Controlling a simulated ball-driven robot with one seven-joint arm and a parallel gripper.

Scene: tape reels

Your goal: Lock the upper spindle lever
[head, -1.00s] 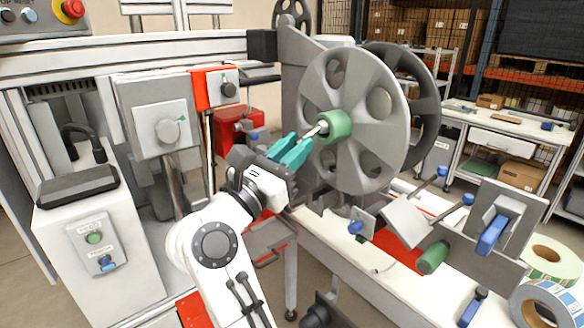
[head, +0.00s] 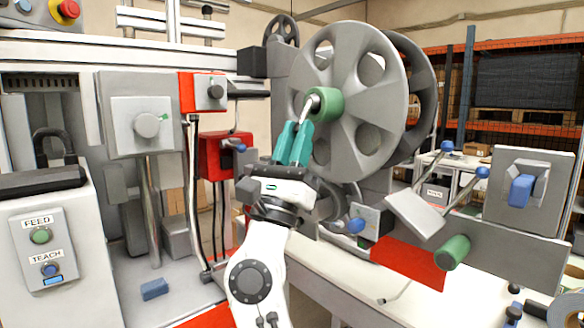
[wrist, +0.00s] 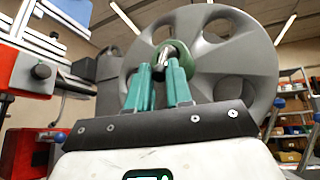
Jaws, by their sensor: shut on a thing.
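The upper spindle has a green hub (head: 326,104) at the centre of a large grey spoked reel (head: 362,60). A short, pale metal lever (head: 307,107) sticks out from the front of the hub and slopes down to the left. My gripper (head: 297,128), with teal fingers, is shut on the lever just below the hub. In the wrist view the lever (wrist: 162,56) lies between the fingertips, with the green hub (wrist: 182,57) right behind them. The fingers hide the lever's lower end.
Blue-knobbed rods (head: 446,146), a tilted grey plate (head: 415,212) and a green roller (head: 453,252) lie to the lower right. A red box (head: 222,155) and grey control boxes (head: 145,115) stand left of my arm. A second dark reel (head: 420,90) sits behind.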

